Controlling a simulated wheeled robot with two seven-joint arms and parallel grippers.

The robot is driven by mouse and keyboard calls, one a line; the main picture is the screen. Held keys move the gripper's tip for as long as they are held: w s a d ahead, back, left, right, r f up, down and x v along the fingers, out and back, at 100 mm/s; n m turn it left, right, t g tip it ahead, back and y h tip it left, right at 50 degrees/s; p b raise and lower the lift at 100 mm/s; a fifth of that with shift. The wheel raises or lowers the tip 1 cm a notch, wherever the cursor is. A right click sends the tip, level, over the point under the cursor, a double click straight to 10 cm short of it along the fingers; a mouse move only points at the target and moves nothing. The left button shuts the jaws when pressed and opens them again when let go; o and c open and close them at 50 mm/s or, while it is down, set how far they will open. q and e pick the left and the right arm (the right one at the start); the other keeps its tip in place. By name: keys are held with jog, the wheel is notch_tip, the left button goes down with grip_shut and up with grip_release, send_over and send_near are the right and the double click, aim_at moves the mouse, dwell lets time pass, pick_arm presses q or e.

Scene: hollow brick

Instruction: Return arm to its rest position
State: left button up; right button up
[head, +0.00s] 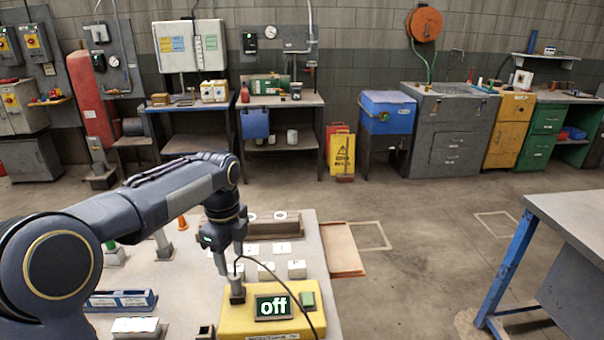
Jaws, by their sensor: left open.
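My left arm (160,198) comes in from the left, bent at the elbow, over the pale worktable (185,262). My left gripper (229,268) points down and is open, just above the left part of a yellow box (240,326). A small pale upright piece in a dark base (237,294) stands on the box below the gripper. I cannot tell whether the fingers touch it. The box has a dark display (273,307) reading "off" and a green button (307,302). My right arm is not in view.
A blue tray (120,300), a white block (136,327) and several small white blocks stand on the worktable. A thin black cable (285,285) hangs from my gripper across the box. A blue-legged table (570,220) stands at the right. The floor (410,270) between is clear.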

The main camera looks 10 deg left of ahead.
pick_arm(q)
jog(key=s+r+n+t+h, duration=0.2)
jog(key=s+n+t+h, duration=0.15)
jog(key=s+n, duration=1.4)
jog(key=s+d+f+n+t, duration=0.2)
jog(key=s+d+f+n, duration=0.1)
jog(key=s, duration=0.6)
jog(key=shift+s+d+f+n, duration=0.15)
jog(key=shift+d+f+n, duration=0.25)
jog(key=shift+f+n, duration=0.4)
